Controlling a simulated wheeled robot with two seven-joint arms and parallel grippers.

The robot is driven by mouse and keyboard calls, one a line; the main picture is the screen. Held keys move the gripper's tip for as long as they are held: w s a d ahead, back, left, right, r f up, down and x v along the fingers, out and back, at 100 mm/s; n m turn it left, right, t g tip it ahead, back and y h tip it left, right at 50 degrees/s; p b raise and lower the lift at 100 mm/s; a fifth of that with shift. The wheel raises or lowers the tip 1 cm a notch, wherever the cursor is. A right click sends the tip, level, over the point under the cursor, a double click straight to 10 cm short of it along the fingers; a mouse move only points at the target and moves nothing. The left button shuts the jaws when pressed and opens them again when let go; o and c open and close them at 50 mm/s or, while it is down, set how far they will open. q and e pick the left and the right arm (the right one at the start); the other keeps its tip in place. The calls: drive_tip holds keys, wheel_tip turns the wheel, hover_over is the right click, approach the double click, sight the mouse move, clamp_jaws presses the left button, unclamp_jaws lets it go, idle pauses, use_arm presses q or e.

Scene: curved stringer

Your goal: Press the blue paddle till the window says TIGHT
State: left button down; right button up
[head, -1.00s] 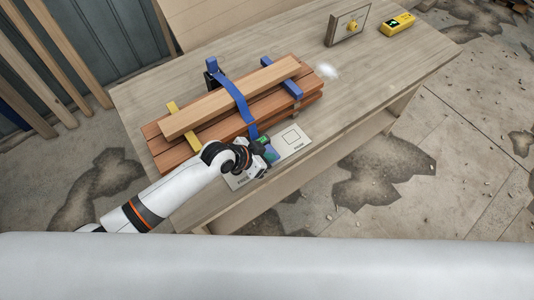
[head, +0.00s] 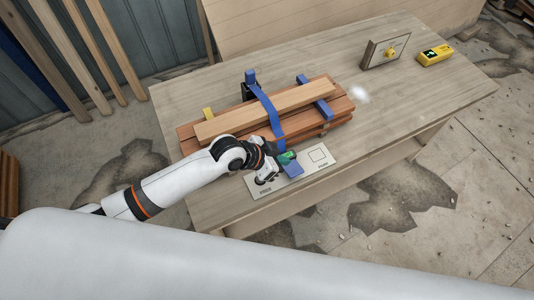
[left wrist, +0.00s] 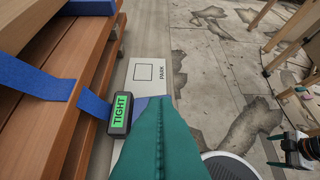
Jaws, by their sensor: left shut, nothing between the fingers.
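The window (left wrist: 121,110) reads TIGHT in dark letters on green in the left wrist view. It sits at the lower end of the blue strap (head: 266,108), against the plank stack. The blue paddle (head: 293,169) shows just beyond my left gripper (head: 286,158), low over the pale plate. In the left wrist view its shut, empty teal fingers (left wrist: 160,112) cover most of the paddle, with a sliver of blue beside the tips. I cannot tell whether they touch it. My right gripper is not in view.
The plank stack (head: 262,113) lies on the workbench (head: 390,115). The pale plate (head: 322,164) has an outlined square marked PARK. A board with a yellow knob (head: 389,53) and a yellow device (head: 435,55) with a green display stand at the back right. The bench's right half is mostly clear.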

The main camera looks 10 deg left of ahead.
use_arm(q)
drive_tip(key=b+v, duration=0.1)
drive_tip(key=v, duration=0.4)
drive_tip(key=shift+a+r, duration=0.25)
drive_tip(key=shift+a, duration=0.1)
drive_tip(key=shift+w, duration=0.1)
idle(0.4)
